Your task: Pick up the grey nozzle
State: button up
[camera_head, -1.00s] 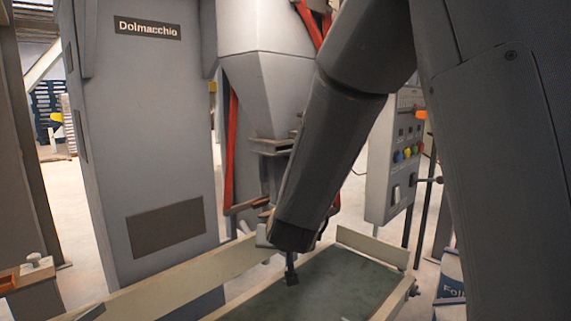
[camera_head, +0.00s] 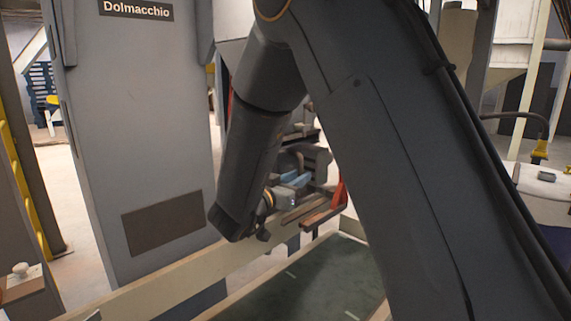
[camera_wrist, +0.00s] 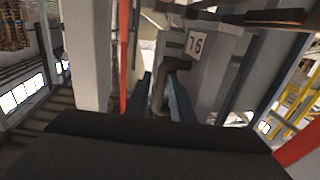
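In the wrist view, a grey-brown bent pipe piece (camera_wrist: 170,75), which looks like the grey nozzle, stands in front of a grey panel marked 76. The two dark blue fingers of my gripper (camera_wrist: 161,80) are apart, one on each side of its lower part. I cannot tell whether either finger touches it. In the head view, my gripper (camera_head: 293,180) is at the filler's lower part, past the end of my forearm. A curved grey piece (camera_head: 298,160) shows just behind its light blue fingers; my arm hides part of this area.
A tall grey cabinet (camera_head: 135,130) labelled Dolmacchio stands left of my arm. A green conveyor belt (camera_head: 310,285) with beige side rails (camera_head: 150,285) runs below. A red post (camera_wrist: 124,50) stands left in the wrist view.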

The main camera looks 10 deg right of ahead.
jog(key=p+x, duration=0.2)
jog(key=x, duration=0.3)
jog(key=shift+w+d, duration=0.2)
jog(key=shift+w, duration=0.15)
grip_shut()
